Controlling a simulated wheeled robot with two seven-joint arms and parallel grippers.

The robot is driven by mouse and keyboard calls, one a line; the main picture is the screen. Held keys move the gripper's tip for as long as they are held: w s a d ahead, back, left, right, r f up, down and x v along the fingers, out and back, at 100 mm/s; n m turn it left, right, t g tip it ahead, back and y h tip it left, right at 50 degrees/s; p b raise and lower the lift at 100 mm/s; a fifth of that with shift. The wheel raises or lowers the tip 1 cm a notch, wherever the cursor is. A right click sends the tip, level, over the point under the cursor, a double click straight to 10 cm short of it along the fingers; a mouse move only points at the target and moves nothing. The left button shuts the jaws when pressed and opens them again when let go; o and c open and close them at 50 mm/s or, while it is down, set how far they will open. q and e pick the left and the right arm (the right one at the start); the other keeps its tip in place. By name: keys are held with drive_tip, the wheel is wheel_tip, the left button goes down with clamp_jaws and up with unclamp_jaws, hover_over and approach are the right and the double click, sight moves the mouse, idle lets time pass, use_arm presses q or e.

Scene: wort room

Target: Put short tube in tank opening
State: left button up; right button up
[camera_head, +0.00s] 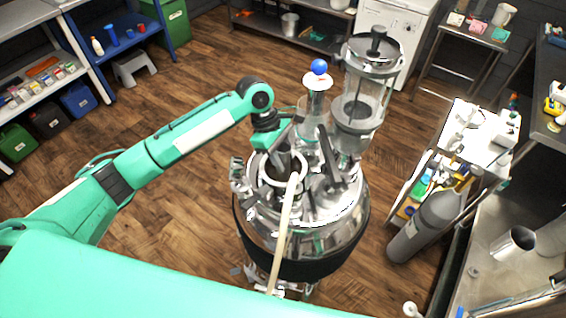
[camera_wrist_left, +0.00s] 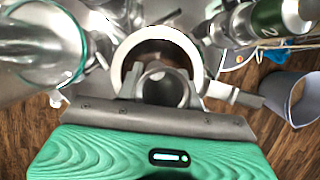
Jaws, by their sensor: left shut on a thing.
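The steel tank (camera_head: 335,212) stands upright in the middle of the head view, with a dark band around its body. A pale ring (camera_head: 264,178) marks the tank opening on its lid; the ring also shows in the left wrist view (camera_wrist_left: 196,55). My left gripper (camera_head: 279,148) is over this opening, shut on the short tube. The short tube (camera_wrist_left: 164,88) is a grey metal cylinder, seen in the left wrist view in front of the ring. The gripper partly hides it in the head view. I cannot tell how far it reaches into the opening. My right gripper is out of view.
A tall glass cylinder (camera_head: 352,107) and a smaller glass vessel with a blue ball (camera_head: 319,66) stand behind the opening. A pale hose (camera_head: 284,232) runs down the tank's front.

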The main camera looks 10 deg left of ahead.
use_arm(q)
wheel_tip(320, 180, down, 3)
drive_tip(key=shift+f+p, duration=0.15)
drive_tip(key=shift+p, duration=0.3)
drive_tip(key=shift+f, duration=0.5)
drive_tip(key=o, duration=0.9)
drive_tip(key=shift+f, duration=0.1)
drive_tip(key=shift+c, duration=0.2)
drive_tip(key=shift+o, duration=0.8)
